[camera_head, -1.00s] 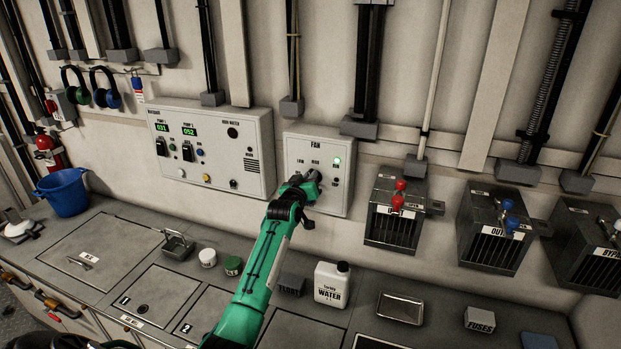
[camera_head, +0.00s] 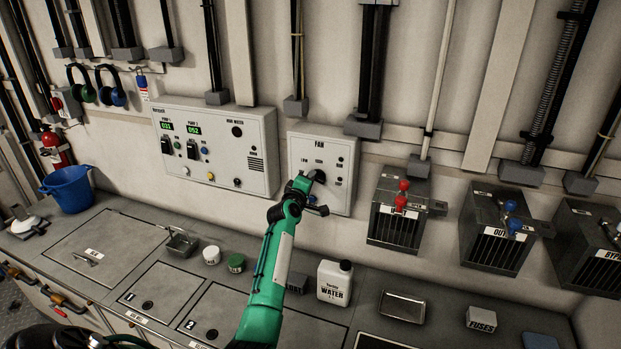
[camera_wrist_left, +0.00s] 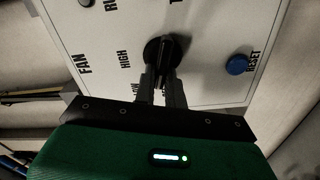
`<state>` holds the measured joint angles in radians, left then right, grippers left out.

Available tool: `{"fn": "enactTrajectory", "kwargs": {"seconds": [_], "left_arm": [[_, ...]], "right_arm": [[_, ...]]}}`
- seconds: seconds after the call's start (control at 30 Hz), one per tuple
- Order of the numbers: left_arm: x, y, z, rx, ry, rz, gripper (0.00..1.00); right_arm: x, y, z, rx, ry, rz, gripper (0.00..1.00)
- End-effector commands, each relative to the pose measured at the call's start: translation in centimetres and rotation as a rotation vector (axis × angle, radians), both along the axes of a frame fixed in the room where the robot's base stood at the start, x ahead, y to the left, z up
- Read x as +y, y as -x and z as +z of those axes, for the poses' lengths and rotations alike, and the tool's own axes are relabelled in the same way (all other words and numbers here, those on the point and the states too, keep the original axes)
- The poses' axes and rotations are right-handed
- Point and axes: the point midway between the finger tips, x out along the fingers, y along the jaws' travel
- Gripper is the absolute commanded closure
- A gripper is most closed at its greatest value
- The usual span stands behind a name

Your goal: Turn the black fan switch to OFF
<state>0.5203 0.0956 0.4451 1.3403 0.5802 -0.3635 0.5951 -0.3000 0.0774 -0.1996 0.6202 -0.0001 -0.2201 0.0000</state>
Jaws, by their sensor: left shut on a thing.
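The black fan switch (camera_head: 320,176) is a round knob with a raised bar on the white FAN panel (camera_head: 331,201). The knob also shows in the left wrist view (camera_wrist_left: 153,50). Its bar lies crosswise on the panel, at right angles to the upright direction of the lettering. My left gripper (camera_head: 311,181) is at the knob, and its two fingers (camera_wrist_left: 160,82) are shut on the bar. HIGH is readable beside the knob; the LOW label is partly hidden by a finger in the wrist view. I cannot read an OFF label. My right gripper is out of view.
A blue RESET button (camera_wrist_left: 238,64) sits on the panel near the knob. A white water jug (camera_head: 334,284) stands on the counter below.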

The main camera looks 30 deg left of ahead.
Motion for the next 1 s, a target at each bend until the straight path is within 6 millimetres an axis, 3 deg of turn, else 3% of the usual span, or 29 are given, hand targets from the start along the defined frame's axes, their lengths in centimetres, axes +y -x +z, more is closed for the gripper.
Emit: {"fn": "enactTrajectory", "kwargs": {"seconds": [0.4,1.0], "left_arm": [[0.09,0.02,-0.44,-0.055,0.239,0.000,1.00],[0.05,0.01,-0.58,-0.069,0.294,-0.001,1.00]], "right_arm": [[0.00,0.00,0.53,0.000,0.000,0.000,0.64],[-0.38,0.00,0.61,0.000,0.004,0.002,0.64]]}}
